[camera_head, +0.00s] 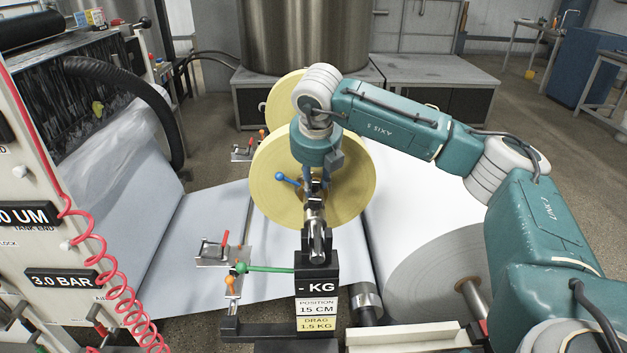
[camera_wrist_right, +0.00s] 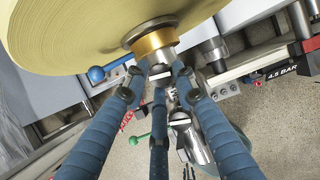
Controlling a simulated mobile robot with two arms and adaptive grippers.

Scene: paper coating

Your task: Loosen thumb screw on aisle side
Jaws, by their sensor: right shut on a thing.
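A yellow roll (camera_head: 265,190) hangs on a shaft above a black stand, its flat face toward me. In the right wrist view the roll (camera_wrist_right: 80,25) fills the top, with a brass collar (camera_wrist_right: 155,42) at its core. My right gripper (camera_head: 318,185) reaches down in front of the roll's core. Its three fingers (camera_wrist_right: 160,78) close together just below the collar, shut on a small metal part that looks like the thumb screw; the fingers hide most of it. A blue-knobbed lever (camera_head: 287,179) is just left of the gripper. My left gripper is out of view.
The black stand (camera_head: 317,258) with its drag label rises below the gripper. A green-knobbed lever (camera_head: 265,268) sticks out left of it. A red coiled hose (camera_head: 100,265) and a panel stand at left. A large white roll (camera_head: 440,275) lies at right, under my arm.

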